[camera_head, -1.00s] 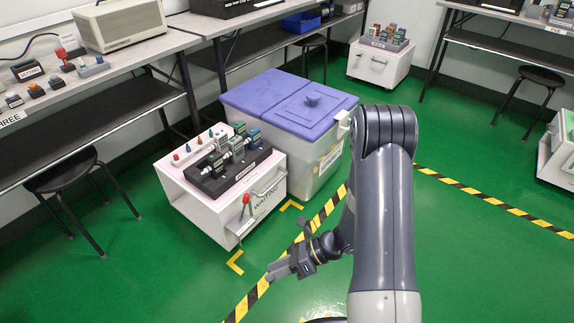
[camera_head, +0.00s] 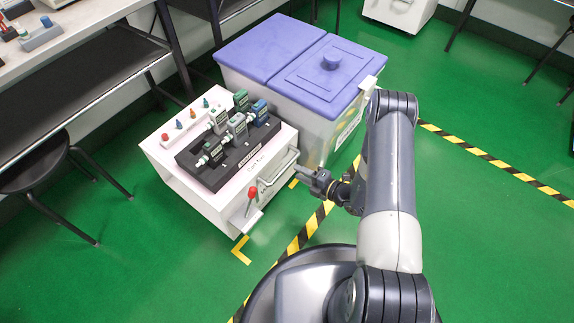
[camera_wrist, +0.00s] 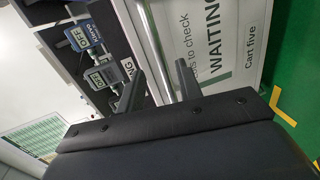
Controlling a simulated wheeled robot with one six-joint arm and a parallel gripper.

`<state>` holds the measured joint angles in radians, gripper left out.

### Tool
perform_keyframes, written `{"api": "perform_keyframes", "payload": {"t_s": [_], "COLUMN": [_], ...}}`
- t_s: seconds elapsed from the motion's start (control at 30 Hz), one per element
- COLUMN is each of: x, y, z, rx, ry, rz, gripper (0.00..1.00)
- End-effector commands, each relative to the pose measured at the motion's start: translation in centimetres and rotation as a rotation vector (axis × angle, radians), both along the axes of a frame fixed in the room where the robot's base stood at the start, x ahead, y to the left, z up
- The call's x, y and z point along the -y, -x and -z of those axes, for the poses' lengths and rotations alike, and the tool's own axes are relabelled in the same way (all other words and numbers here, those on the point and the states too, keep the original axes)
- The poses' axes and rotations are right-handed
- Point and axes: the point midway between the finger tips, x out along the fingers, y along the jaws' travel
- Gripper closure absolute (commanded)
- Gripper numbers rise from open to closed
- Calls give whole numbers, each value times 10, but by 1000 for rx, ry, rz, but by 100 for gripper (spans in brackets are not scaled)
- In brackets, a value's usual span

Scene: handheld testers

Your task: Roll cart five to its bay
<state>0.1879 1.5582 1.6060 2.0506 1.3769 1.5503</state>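Cart five (camera_head: 215,205) is a low white cart on the green floor. It carries a black rack (camera_head: 231,160) of grey, green and blue testers. A silver bar handle (camera_head: 279,168) and a red-knobbed lever (camera_head: 252,194) are on its front. The wrist view shows the front label (camera_wrist: 218,50), reading "WAITING" and "Cart five". My gripper (camera_head: 303,172) is at the right end of the handle. In the wrist view my gripper (camera_wrist: 158,88) is open, its fingers apart with the silver bar seemingly between them; contact cannot be told. Yellow corner marks (camera_head: 241,250) lie on the floor by the cart.
A grey bin with purple lids (camera_head: 270,48) stands close behind and right of the cart. A black stool (camera_head: 35,165) and a bench (camera_head: 85,85) are at left. Black-and-yellow tape (camera_head: 308,228) crosses the floor. Green floor at right is clear.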

Motion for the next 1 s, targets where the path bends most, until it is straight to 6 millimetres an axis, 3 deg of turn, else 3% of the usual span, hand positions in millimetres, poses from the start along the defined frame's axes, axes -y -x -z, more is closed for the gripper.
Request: {"api": "perform_keyframes", "payload": {"t_s": [0.33, 0.77, 1.0], "x": [-45, -53, -52], "y": [-34, -40, -40], "z": [13, 13, 13], "rx": [3, 1, 1], "ry": [1, 0, 1], "rz": [-5, -1, -1], "gripper": [66, 66, 85]}}
